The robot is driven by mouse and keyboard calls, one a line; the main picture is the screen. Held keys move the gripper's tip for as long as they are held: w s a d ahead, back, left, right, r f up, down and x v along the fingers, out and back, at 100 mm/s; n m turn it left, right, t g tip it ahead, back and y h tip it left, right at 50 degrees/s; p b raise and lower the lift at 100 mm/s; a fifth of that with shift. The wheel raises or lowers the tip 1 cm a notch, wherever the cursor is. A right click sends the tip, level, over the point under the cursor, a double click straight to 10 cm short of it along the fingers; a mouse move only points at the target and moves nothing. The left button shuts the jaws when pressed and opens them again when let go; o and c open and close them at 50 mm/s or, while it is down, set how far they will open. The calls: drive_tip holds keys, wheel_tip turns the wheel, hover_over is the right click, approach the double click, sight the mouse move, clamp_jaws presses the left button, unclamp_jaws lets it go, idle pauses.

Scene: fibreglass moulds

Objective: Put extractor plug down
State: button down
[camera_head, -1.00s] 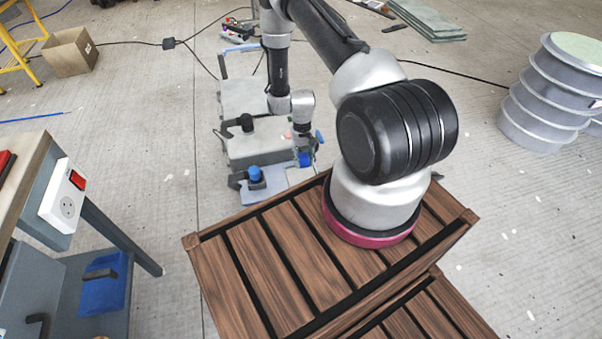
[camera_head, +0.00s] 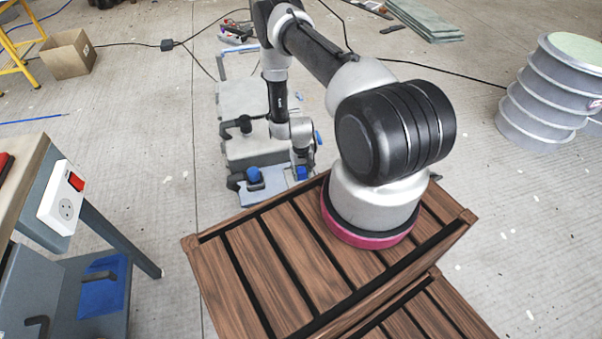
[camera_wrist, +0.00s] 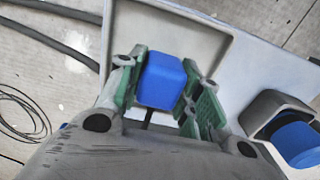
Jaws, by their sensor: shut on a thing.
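My gripper (camera_wrist: 164,88) has green-padded fingers on both sides of a blue block-shaped plug (camera_wrist: 162,78), which I take to be the extractor plug, and is shut on it. A short dark piece, perhaps its cord, shows below the plug. The plug is over a pale grey shallow tray-like surface (camera_wrist: 215,50); I cannot tell whether it touches it. In the head view the plug is a small blue patch (camera_head: 301,173) at the end of my arm, beside the grey extractor-like machine (camera_head: 250,146). The fingers are too small to make out there.
A dark grey holder with a blue round part (camera_wrist: 297,140) is right of my gripper. A wooden crate (camera_head: 270,270) stands in front. A workbench with a white socket box (camera_head: 62,198) is left. Ribbed grey moulds (camera_head: 550,95) stand right. Black cables (camera_head: 125,42) lie behind.

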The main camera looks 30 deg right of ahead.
drive_tip(key=shift+f, duration=0.25)
drive_tip(key=c, duration=1)
unclamp_jaws()
